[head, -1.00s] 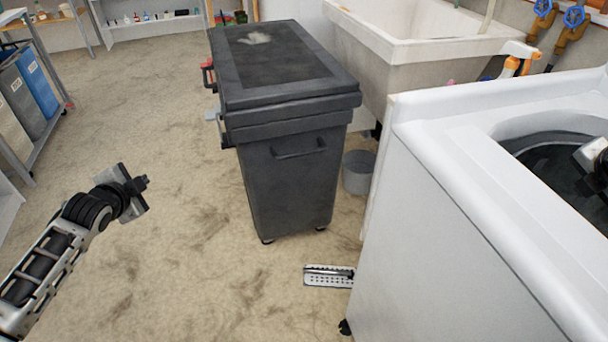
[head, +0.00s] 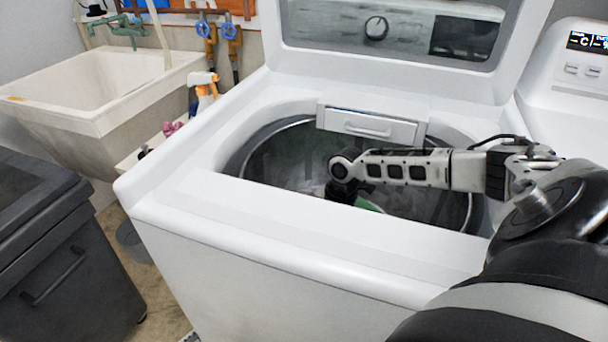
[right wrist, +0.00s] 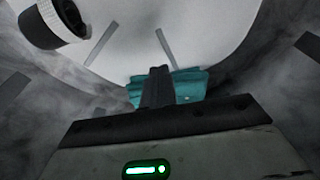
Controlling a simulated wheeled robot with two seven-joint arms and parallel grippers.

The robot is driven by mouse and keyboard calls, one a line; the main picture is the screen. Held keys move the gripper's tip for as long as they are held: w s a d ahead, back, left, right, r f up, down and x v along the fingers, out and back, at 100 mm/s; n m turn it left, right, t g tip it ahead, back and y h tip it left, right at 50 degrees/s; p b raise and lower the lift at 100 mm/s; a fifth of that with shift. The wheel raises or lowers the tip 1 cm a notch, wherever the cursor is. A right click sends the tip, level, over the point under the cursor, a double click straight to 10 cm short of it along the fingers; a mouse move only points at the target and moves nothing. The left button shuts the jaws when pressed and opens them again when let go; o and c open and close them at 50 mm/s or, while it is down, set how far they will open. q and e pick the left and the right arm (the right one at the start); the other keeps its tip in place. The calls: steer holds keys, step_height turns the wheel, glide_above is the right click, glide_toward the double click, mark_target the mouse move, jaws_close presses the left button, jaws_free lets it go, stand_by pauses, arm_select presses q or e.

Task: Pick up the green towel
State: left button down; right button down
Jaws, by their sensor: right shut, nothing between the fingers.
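A green patch, which looks like the green towel (head: 368,205), shows inside the open washing machine's drum in the head view, mostly hidden by my right arm and the drum's front rim. In the right wrist view a teal-green cloth (right wrist: 190,86) lies just beyond and to both sides of my fingers. My right gripper (right wrist: 156,84) is shut with nothing held, reaching down into the drum. I cannot tell whether its tips touch the cloth. In the head view the right gripper (head: 341,191) is dark and partly hidden. My left gripper is out of view.
The washing machine (head: 270,235) has its lid (head: 400,35) raised behind the drum and a small dispenser drawer (head: 367,124) at the drum's back edge. A utility sink (head: 95,110) and a dark bin (head: 65,260) stand to the left. A spray bottle (head: 203,88) stands behind.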

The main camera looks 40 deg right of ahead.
steer(key=a, duration=0.8)
steer(key=shift+s+a+f+b, duration=0.15)
steer(key=shift+s+f+b, duration=0.1)
steer(key=shift+s+b, duration=0.1)
steer(key=shift+f+b, duration=0.3)
steer(key=shift+b, duration=0.25)
steer(key=shift+f, duration=0.2)
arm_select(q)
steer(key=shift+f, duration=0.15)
arm_select(e)
steer(key=shift+f, duration=0.1)
